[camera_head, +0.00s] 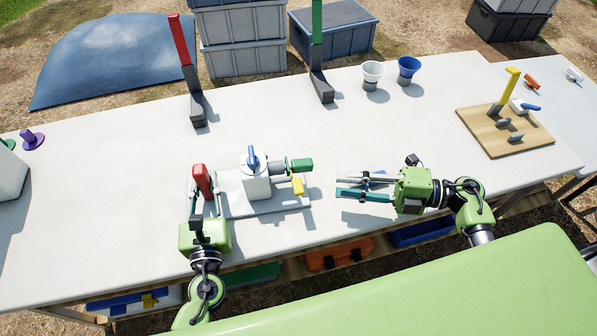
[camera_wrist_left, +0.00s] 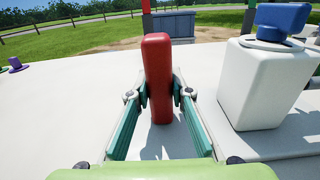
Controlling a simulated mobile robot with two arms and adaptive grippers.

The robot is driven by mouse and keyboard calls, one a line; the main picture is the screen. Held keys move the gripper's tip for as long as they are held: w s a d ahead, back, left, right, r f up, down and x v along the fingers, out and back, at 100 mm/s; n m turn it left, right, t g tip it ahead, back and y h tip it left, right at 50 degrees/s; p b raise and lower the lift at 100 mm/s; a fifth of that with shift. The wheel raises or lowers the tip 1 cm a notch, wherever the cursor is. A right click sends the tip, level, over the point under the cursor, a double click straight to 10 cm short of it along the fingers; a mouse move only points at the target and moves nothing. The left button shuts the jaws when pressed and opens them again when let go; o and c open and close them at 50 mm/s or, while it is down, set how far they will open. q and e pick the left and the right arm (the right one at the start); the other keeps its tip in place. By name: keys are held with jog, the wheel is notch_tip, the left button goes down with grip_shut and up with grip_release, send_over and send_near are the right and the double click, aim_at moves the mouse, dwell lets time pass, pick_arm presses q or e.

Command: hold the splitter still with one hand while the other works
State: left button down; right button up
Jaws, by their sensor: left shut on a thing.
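The splitter is a white block (camera_head: 256,181) with a blue lever (camera_head: 253,157) on top, a green-capped port (camera_head: 301,165) on its right and a yellow part (camera_head: 298,185) below that. It stands on a pale base plate (camera_head: 235,208). A red upright grip (camera_head: 203,180) rises at the plate's left end. My left gripper (camera_wrist_left: 159,92) is shut on this red grip, one finger on each side. The white block also shows in the left wrist view (camera_wrist_left: 265,85). My right gripper (camera_head: 340,187) is open and empty, pointing left, right of the splitter and apart from it.
A red-handled post (camera_head: 182,45) and a green-handled post (camera_head: 316,40) stand behind. A white cup (camera_head: 372,73) and a blue cup (camera_head: 408,68) are at the back edge. A wooden board (camera_head: 515,138) with a yellow lever is at right. The table between is clear.

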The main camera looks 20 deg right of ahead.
aim_at(297, 183)
jog(key=shift+a+m, duration=0.1)
jog(key=shift+m, duration=0.2)
jog(key=shift+w+a, duration=0.1)
jog(key=shift+a, duration=0.2)
jog(key=x, duration=0.9)
grip_shut()
